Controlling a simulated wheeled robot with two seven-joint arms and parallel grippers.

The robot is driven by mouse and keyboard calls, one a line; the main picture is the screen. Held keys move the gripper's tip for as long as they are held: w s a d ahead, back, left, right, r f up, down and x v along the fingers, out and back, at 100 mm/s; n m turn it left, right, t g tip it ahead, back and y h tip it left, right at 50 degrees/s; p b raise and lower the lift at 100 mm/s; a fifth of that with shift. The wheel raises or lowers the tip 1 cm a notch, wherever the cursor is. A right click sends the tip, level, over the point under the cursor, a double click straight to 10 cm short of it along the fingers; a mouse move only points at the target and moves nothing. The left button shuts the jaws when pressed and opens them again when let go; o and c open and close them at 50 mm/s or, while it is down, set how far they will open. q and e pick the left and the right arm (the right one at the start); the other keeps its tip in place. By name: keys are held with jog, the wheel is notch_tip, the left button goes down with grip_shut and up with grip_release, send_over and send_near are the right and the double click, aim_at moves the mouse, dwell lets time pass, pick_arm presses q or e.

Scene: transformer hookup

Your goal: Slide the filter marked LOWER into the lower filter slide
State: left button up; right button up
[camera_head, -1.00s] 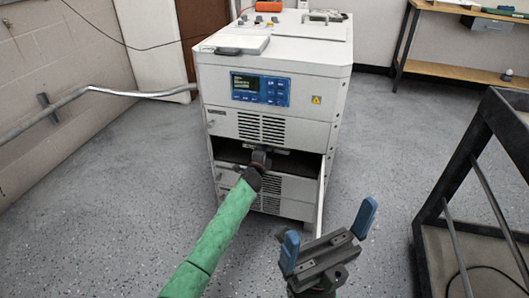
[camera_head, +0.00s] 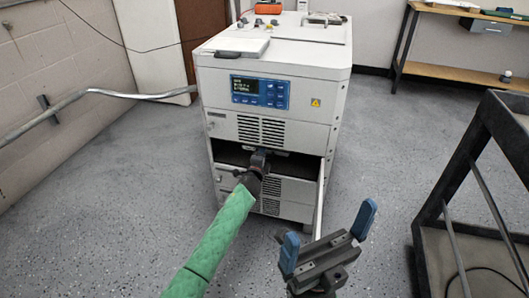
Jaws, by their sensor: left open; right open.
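A tall white cabinet (camera_head: 272,137) with a blue display panel stands ahead of me. A dark open bay (camera_head: 232,155) crosses its front at mid height, and a door stands swung out at the bay's right side. My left gripper (camera_head: 259,153) is at the mouth of this bay, at the end of the green-sleeved arm. Its fingers are small and partly hidden by its own wrist. My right gripper (camera_head: 327,238) is open and empty in the foreground, its blue fingertips spread wide. I cannot make out a filter marked LOWER or the filter slides.
A black-framed cart (camera_head: 440,200) stands at the right. A metal rail (camera_head: 85,92) runs along the left wall. A bench with a wooden shelf (camera_head: 450,70) is at the back right. The speckled floor around the cabinet is clear.

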pick_arm(q)
jog(key=shift+p+v, duration=0.75)
jog(key=shift+v, duration=0.9)
jog(key=shift+s, duration=0.15)
jog(key=p+v, duration=0.1)
jog(key=v, duration=0.6)
jog(key=shift+s+a+p, duration=0.15)
jog(key=shift+s+p, duration=0.2)
